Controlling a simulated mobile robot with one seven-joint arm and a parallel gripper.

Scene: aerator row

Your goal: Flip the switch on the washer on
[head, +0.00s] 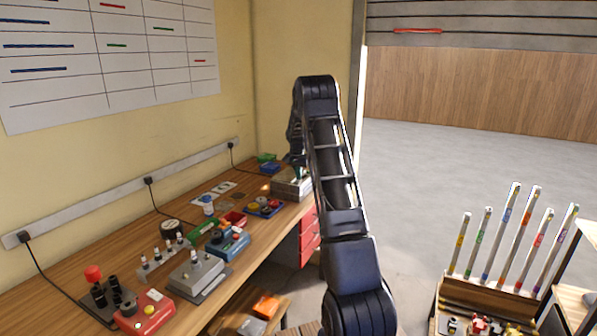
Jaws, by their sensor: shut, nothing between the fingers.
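My arm reaches up and over the bench, and its far end bends down at the back. My gripper (297,168) is small and partly hidden behind my arm link; it looks shut and empty. It is just above or at a grey box-shaped unit (289,189) at the far end of the bench. I cannot tell whether it touches it. No label marks the washer, and I cannot tell which unit it is. No switch can be made out on the grey box. Another grey unit with small knobs on top (196,274) stands nearer on the bench.
The wooden bench (262,262) runs along the wall with several devices: a red box (146,314), a blue unit (228,244) and a blue tray (264,207). Red drawers (309,238) are under its far end. A rack of upright tubes (508,230) stands right. Floor beyond is clear.

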